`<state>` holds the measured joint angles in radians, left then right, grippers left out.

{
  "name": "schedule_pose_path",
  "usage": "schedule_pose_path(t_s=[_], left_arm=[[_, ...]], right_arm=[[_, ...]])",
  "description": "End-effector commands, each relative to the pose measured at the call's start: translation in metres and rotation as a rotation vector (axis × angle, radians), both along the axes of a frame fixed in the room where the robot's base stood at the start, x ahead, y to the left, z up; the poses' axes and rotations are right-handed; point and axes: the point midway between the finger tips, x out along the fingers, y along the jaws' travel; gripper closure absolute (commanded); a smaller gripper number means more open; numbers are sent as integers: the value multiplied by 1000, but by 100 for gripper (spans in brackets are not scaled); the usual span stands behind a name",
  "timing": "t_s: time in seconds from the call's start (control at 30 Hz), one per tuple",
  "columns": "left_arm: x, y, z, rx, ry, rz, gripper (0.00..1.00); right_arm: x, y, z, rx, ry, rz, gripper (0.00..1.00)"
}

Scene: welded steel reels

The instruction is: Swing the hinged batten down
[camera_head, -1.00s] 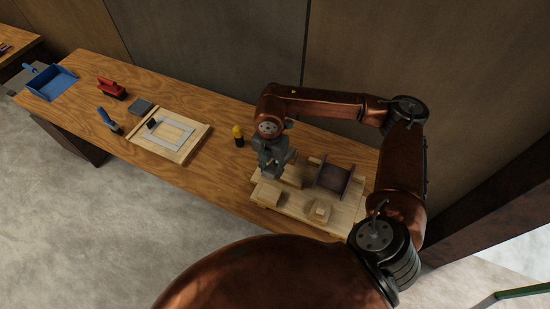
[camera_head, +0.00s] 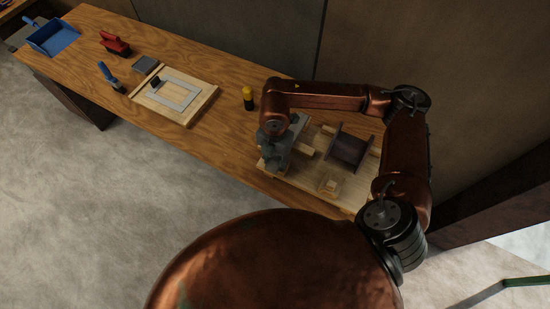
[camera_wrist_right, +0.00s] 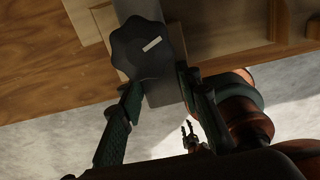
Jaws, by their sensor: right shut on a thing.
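My right gripper (camera_head: 272,150) is at the left end of a pale wooden fixture board (camera_head: 350,199). The knob sits on a flat grey strip (camera_wrist_right: 160,88), which looks like the batten and runs between the fingers. In the head view the strip is mostly hidden by the gripper, and I cannot tell its hinge or exact angle. A small two-pronged gripper, probably my left, shows far below in the wrist view (camera_wrist_right: 190,130); its opening is unclear.
A dark reel (camera_head: 348,147) and a small pale block (camera_head: 331,184) are on the board. A yellow-and-black item (camera_head: 248,97) stands left of it. Farther left are a framed panel (camera_head: 204,106), a blue-handled tool (camera_head: 110,77), a red brush (camera_head: 115,43) and a blue dustpan (camera_head: 52,37).

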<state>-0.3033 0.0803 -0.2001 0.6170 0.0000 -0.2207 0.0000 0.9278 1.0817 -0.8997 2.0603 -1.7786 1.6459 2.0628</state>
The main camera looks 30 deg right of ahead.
Motion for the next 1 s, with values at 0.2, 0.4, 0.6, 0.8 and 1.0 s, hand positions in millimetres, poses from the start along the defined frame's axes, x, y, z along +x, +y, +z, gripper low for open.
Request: schedule_pose_path(t_s=[0.2, 0.4, 0.6, 0.8, 1.0], left_arm=[[6, -1, 0, -1, -8, -1, 60], [8, -1, 0, -1, -10, -1, 60], [7, -1, 0, -1, -10, -1, 60], [5, 0, 0, -1, -7, -1, 60], [4, 0, 0, 0, -6, 0, 60]], right_arm=[[-3, 3, -1, 6, 7, 2, 100], [-2, 2, -1, 5, 6, 3, 62], [-1, 1, 0, 3, 3, 2, 51], [-1, 1, 0, 2, 1, 1, 51], [1, 1, 14, 2, -3, 1, 51]])
